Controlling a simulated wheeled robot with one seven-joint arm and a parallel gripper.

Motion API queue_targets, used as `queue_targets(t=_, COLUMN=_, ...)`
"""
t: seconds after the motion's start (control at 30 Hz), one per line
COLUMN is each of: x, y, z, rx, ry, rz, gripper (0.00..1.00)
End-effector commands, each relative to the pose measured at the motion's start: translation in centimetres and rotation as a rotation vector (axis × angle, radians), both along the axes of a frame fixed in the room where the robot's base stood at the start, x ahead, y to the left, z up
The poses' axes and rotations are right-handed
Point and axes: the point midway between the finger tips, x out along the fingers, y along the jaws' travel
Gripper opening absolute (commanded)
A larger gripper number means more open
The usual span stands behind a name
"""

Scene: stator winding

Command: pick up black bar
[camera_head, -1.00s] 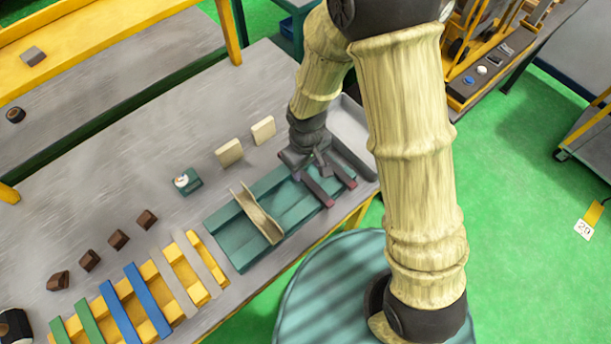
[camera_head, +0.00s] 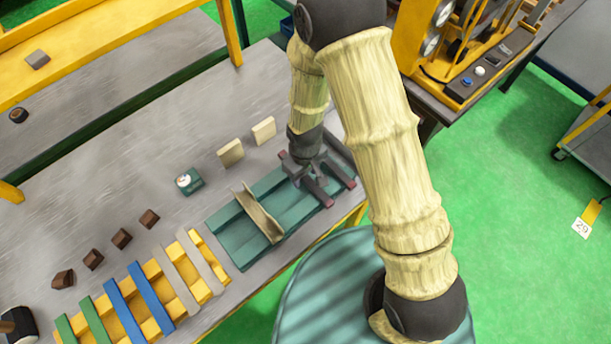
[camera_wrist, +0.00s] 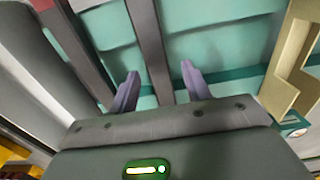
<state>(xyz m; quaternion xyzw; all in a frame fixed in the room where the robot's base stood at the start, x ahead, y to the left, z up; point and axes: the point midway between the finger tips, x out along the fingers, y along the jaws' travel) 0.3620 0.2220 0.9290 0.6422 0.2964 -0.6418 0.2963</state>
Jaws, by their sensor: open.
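Two dark bars with reddish ends lie across the teal tray (camera_head: 228,240) at its right part. The left black bar (camera_head: 319,193) is partly hidden under my gripper (camera_head: 310,177). In the wrist view this black bar (camera_wrist: 148,35) runs between the two purple-grey fingertips of my gripper (camera_wrist: 160,74). The fingers are apart, one on each side of it, with visible gaps. I cannot tell how far above the bar they are. The other black bar (camera_head: 340,170) lies to the right; it shows at the left in the wrist view (camera_wrist: 78,50).
A beige angled bracket (camera_head: 258,215) stands on the tray left of the bars; it shows at the right in the wrist view (camera_wrist: 290,60). A yellow rack (camera_head: 206,262) with coloured strips lies further left. Two beige blocks (camera_head: 230,153) stand behind the tray.

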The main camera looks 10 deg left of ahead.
Motion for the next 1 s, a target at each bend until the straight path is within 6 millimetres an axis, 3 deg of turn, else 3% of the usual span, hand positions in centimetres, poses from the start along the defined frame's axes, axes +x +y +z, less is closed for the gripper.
queue_targets(t=0.3, x=-0.01, y=-0.02, z=0.02, rx=0.0, ry=0.0, rz=-0.001, gripper=0.48)
queue_targets(t=0.57, x=-0.01, y=-0.02, z=0.03, rx=0.0, ry=0.0, rz=-0.001, gripper=0.0)
queue_targets(t=1.0, x=0.05, y=0.0, z=0.45, rx=0.001, ry=-0.001, rz=-0.001, gripper=0.0)
